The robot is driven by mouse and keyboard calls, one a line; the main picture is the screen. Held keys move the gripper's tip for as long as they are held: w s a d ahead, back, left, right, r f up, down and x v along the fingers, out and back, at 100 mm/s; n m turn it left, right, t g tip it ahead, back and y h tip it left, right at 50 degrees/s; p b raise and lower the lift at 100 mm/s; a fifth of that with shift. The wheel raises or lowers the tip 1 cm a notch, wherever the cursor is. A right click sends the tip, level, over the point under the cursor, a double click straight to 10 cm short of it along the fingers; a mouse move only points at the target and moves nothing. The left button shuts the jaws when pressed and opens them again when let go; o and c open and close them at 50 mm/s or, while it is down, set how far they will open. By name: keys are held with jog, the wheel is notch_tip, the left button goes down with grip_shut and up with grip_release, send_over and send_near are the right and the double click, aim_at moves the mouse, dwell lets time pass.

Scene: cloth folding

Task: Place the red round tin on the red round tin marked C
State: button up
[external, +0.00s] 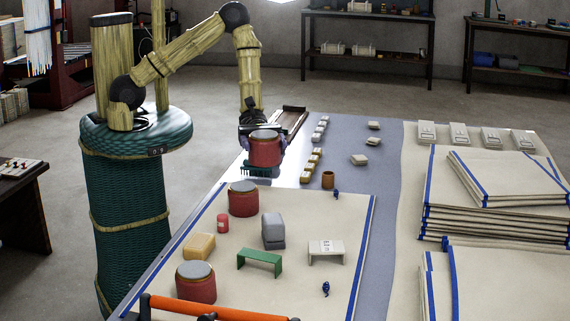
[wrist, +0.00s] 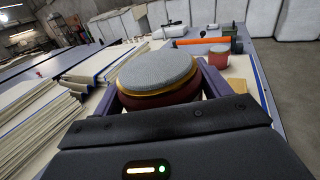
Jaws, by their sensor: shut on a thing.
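My gripper (external: 264,150) is shut on a red round tin (external: 264,149) with a grey top. It holds the tin upright above the far left end of the table. In the wrist view the held tin's grey lid (wrist: 157,68) fills the middle, between the fingers. Two similar red round tins stand on the cream cloth: one (external: 243,201) at its far left corner, closer to my gripper, and one (external: 196,287) at the near left. One standing tin also shows in the wrist view (wrist: 219,60). I cannot read a letter C on either.
A small red can (external: 222,223), yellow block (external: 200,246), grey block (external: 273,231), green bench-shaped piece (external: 260,262) and white stand (external: 326,251) are on the cloth. An orange bar (external: 215,308) crosses the near edge. Stacked cloths (external: 480,205) lie at right.

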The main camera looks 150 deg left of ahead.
notch_tip(320, 180, up, 3)
jog(key=y, duration=0.1)
send_over(243, 185)
jog(key=shift+w+p, duration=0.1)
jog(key=shift+p, duration=0.3)
jog(key=shift+f, duration=2.95)
jog(key=shift+f+b, duration=0.35)
jog(key=shift+f, duration=1.75)
jog(key=shift+f, duration=0.15)
jog(key=o, duration=1.4)
